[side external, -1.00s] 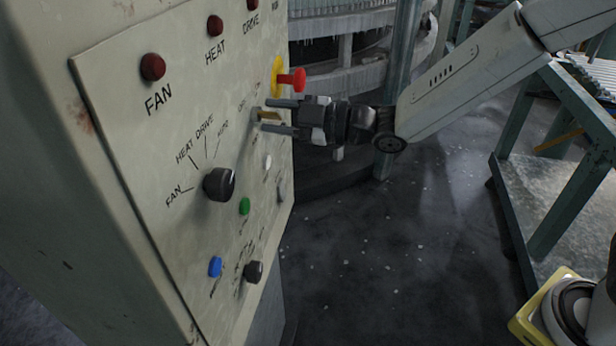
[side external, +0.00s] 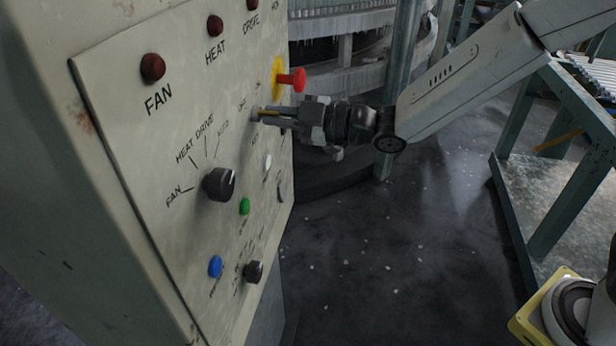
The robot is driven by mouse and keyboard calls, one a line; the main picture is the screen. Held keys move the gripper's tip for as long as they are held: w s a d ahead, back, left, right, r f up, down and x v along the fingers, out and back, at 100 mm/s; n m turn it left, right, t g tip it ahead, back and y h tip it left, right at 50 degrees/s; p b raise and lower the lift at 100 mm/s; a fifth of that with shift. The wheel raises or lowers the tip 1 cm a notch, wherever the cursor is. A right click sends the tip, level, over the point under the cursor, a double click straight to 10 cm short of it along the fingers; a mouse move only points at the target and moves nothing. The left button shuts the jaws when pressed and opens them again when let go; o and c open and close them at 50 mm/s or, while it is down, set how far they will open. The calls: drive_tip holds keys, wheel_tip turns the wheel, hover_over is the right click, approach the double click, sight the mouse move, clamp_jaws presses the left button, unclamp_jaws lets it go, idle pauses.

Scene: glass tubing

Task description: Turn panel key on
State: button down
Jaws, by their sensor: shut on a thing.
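The control panel (side external: 130,150) fills the left of the side view. A small brass-coloured key (side external: 268,113) sticks out of its right part, below the red emergency button. My gripper (side external: 272,117) comes in from the right, level with the panel face. Its two fingers are closed around the key, one on each side. The fingers cover most of the key, so its turn angle is hard to tell. The lettering around the key switch is too small to read surely.
A red button (side external: 292,80) on a yellow base (side external: 278,77) juts out just above my fingers. A black selector knob (side external: 219,184), a green button (side external: 244,206), a blue button (side external: 215,266) and a lower black knob (side external: 253,272) are on the panel.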

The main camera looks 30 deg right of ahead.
drive_tip(key=m, duration=0.4)
drive_tip(key=shift+m, duration=0.3)
drive_tip(key=m, duration=0.3)
drive_tip(key=shift+m, duration=0.3)
drive_tip(key=m, duration=0.4)
drive_tip(key=shift+m, duration=2.4)
drive_tip(key=c, duration=0.8)
unclamp_jaws()
drive_tip(key=shift+o, duration=0.2)
drive_tip(key=shift+s+d, duration=0.1)
